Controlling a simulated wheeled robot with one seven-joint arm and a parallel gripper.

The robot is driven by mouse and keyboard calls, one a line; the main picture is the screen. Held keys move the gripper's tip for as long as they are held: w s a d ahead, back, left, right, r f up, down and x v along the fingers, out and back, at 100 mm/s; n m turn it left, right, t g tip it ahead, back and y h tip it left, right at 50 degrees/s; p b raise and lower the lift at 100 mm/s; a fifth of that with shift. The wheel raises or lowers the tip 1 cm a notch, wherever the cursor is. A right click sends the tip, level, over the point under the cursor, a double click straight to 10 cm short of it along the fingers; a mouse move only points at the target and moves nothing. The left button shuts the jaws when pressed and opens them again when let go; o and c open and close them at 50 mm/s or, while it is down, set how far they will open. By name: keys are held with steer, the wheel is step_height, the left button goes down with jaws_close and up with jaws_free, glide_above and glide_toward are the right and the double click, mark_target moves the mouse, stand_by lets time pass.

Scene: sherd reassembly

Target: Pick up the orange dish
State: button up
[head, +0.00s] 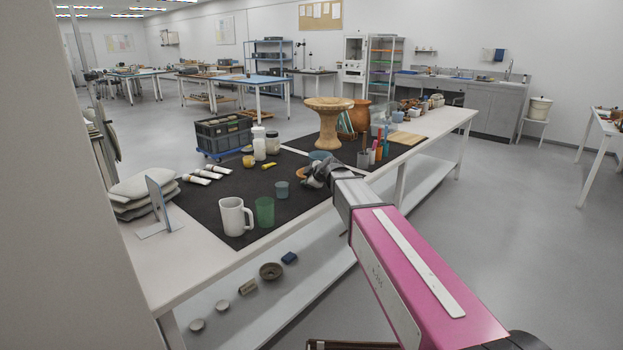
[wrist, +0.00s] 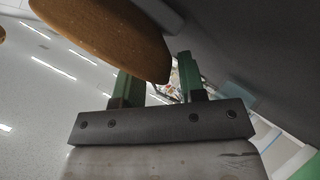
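The orange dish (head: 301,173) is on the dark mat in the head view, mostly hidden behind my gripper (head: 315,176). In the wrist view an orange-brown rounded body, seemingly the dish (wrist: 110,35), fills the upper left. Its lower right end reaches into the space between the two green fingers of my gripper (wrist: 160,83) and hides the tip of the left finger. The fingers stand apart, with a gap by the right finger. I cannot tell whether the left finger touches the dish.
On the mat (head: 240,185) stand a white mug (head: 234,217), a green cup (head: 265,211), a grey-blue cup (head: 282,190) and a blue-grey bowl (head: 320,156). A tall clay stand (head: 329,122) and a tool holder (head: 363,159) are behind my gripper.

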jaws_close()
steer(key=shift+r, duration=0.15)
